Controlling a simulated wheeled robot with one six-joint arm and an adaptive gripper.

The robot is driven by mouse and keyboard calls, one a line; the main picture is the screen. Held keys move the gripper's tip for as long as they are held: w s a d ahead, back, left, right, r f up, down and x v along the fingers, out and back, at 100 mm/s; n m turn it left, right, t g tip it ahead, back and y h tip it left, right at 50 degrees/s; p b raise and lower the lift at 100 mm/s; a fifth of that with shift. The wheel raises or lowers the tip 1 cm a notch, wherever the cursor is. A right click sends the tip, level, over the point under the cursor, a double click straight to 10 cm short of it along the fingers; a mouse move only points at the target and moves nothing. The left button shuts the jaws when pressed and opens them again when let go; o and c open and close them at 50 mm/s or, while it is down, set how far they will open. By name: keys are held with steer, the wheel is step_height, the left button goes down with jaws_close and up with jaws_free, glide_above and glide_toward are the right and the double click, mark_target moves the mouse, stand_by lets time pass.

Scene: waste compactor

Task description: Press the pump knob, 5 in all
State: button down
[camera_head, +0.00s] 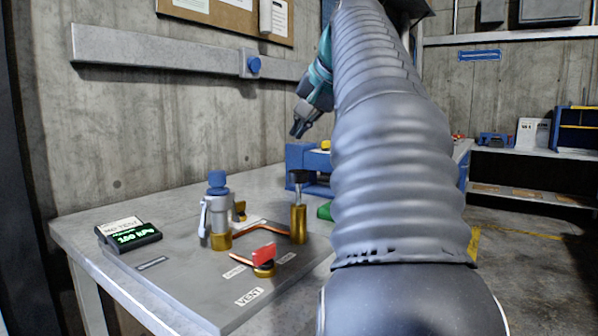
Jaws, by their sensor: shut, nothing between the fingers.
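A brass pump cylinder (298,224) stands upright on a grey panel on the table. A black pump knob (298,176) tops its thin rod, with some of the rod showing below the knob. My gripper (298,131) is shut and empty, pointing down. In the picture it is above the knob, with a visible gap. The distance in depth between them is hard to tell. A digital readout (133,235) at the panel's left shows green figures that look like 100 kPa.
A silver fitting with a blue cap (217,182) stands left of the pump. A red lever (264,256) sits in front, near a VENT label (249,296). A blue vise-like block (302,160) is behind. My arm hides the table's right part.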

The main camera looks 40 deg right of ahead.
steer(key=shift+w+d+f, duration=0.1)
steer(key=shift+f, duration=0.05)
steer(key=shift+w+d+r, duration=0.45)
steer(key=shift+w+d, duration=0.05)
steer(key=shift+w, duration=0.1)
steer(key=r, duration=0.1)
steer(key=s+a+r, duration=0.1)
steer(key=r, duration=0.1)
steer(key=shift+s+a+r, duration=0.1)
steer(key=shift+s, duration=0.1)
steer(key=b, duration=0.2)
glide_above(300, 172)
step_height(300, 172, down, 7)
steer(key=shift+w+f, duration=0.1)
steer(key=shift+f, duration=0.05)
steer(key=shift+f+b, duration=0.75)
